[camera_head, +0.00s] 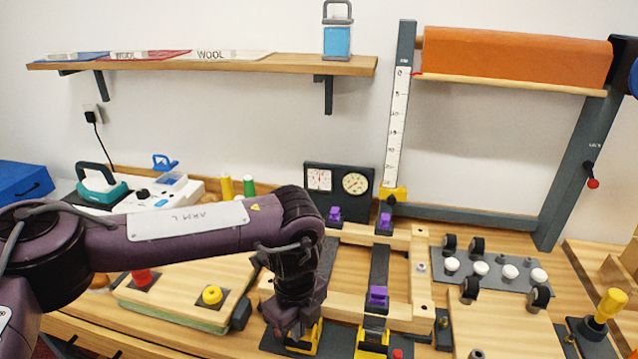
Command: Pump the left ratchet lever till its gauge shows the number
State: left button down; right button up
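My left gripper (294,328) points down at the front of the wooden frame, directly over the left yellow ratchet (311,342). The gripper and wrist cover much of this ratchet, and its lever cannot be made out apart from them. Whether the fingers touch or close on anything is hidden. A second yellow ratchet (371,344) stands just to the right. A black gauge panel (338,206) at the back wall carries a squarish white gauge (320,180) and a round dial (355,184). Their readings are too small to tell. My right gripper is out of view.
Purple clamps (377,296) sit on the wooden frame (421,270). A grey plate (492,284) with white knobs and black rollers lies right of it. A yellow-handled lever (610,304) stands far right. A board with a yellow knob (212,295) lies under my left arm.

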pick_arm(q)
jog(key=shift+f, duration=0.5)
jog(key=shift+w+r+p, duration=0.15)
jog(key=shift+r+p, duration=0.15)
jog(key=shift+r, duration=0.25)
jog(key=shift+w+r+p, duration=0.15)
jog(key=shift+r+p, duration=0.1)
jog(key=shift+r, duration=0.25)
jog(key=shift+w+d+r, duration=0.1)
jog(key=shift+w+r, duration=0.05)
jog(key=shift+r, duration=0.1)
